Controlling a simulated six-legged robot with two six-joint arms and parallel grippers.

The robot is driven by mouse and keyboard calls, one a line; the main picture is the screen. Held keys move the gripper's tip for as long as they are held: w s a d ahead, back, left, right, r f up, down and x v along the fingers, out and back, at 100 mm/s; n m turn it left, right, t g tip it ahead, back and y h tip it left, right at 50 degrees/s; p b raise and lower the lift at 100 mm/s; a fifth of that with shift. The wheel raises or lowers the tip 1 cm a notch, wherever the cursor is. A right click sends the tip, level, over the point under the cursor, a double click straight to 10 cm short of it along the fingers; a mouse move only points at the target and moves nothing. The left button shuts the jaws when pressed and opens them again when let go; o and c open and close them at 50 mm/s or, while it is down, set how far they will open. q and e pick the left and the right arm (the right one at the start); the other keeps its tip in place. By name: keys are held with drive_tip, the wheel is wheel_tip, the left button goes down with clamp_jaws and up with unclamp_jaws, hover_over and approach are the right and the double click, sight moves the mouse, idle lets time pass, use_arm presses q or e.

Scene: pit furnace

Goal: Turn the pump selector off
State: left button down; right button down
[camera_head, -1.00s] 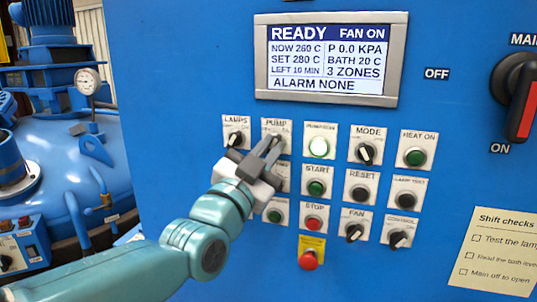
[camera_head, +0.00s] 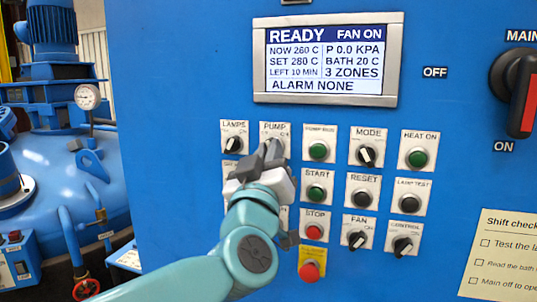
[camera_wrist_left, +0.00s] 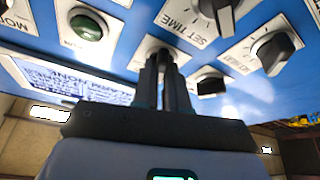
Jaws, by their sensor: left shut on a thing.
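The pump selector is a small knob on a white plate (camera_head: 273,130) labelled PUMP, in the top row of the blue panel, second from the left. My left gripper (camera_head: 272,150) reaches up to this plate from below and is shut on the selector. The fingers hide most of the knob, so its pointer direction is hidden. In the left wrist view the two dark fingers (camera_wrist_left: 165,72) meet at the plate. The pump run lamp (camera_head: 318,151), just right of the plate, is dark green and unlit. My right gripper is not in view.
The lamps selector (camera_head: 234,144) is close on the left and the mode selector (camera_head: 367,155) further right. The start (camera_head: 316,191) and stop (camera_head: 313,232) buttons sit below. A red button on yellow (camera_head: 310,271) is near my forearm. The display (camera_head: 330,60) reads READY.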

use_arm(q)
drive_tip(key=shift+r+n+y, duration=0.15)
drive_tip(key=shift+n+y, duration=0.65)
drive_tip(key=shift+n, duration=0.7)
drive_tip(key=c, duration=1.2)
unclamp_jaws()
drive_tip(key=shift+o, duration=0.2)
drive_tip(key=shift+a, duration=0.1)
drive_tip(key=shift+s, duration=0.1)
drive_tip(key=b+v, duration=0.4)
drive_tip(key=v, duration=1.2)
drive_tip(key=shift+b, duration=0.4)
drive_tip(key=shift+s, duration=0.1)
